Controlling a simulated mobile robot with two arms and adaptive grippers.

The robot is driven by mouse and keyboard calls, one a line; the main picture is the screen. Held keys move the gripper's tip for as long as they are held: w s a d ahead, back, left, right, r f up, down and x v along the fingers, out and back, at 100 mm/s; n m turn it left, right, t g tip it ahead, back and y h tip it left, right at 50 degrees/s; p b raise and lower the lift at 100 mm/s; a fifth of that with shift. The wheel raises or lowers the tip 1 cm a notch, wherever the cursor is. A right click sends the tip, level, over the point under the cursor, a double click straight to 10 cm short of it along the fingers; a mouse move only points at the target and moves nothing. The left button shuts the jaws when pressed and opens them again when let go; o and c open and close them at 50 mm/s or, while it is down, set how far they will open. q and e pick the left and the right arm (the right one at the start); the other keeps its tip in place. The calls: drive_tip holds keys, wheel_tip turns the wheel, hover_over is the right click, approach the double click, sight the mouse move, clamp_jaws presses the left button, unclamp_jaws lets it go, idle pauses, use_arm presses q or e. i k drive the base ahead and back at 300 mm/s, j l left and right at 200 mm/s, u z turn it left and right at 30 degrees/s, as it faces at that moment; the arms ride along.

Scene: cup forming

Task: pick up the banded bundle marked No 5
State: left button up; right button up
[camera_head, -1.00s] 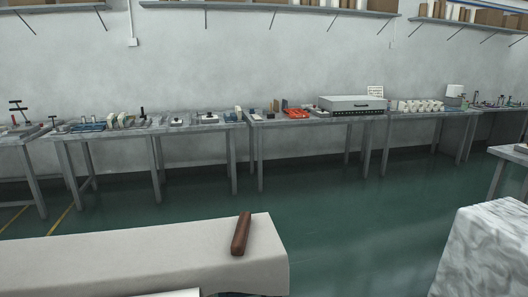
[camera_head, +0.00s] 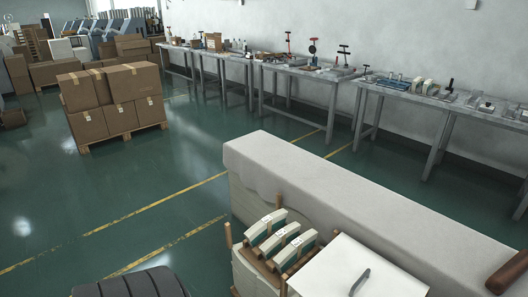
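Several banded bundles (camera_head: 280,240), pale with teal bands, stand side by side in a wooden holder with upright posts (camera_head: 278,200) at bottom centre. Small white labels show on their tops. The marks are too small to read, so I cannot tell which is No 5. The lower part of the holder is cut off by the picture edge. Neither of my grippers is in view.
A long cloth-covered table (camera_head: 370,195) stands just behind the bundles. A white sheet or board (camera_head: 355,265) with a dark bar lies beside them. Stacked cartons (camera_head: 112,100) on a pallet stand at left. Workbenches (camera_head: 440,100) line the wall. Green floor between is clear.

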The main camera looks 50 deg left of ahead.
sight(272, 223)
drive_tip(key=u, duration=1.55)
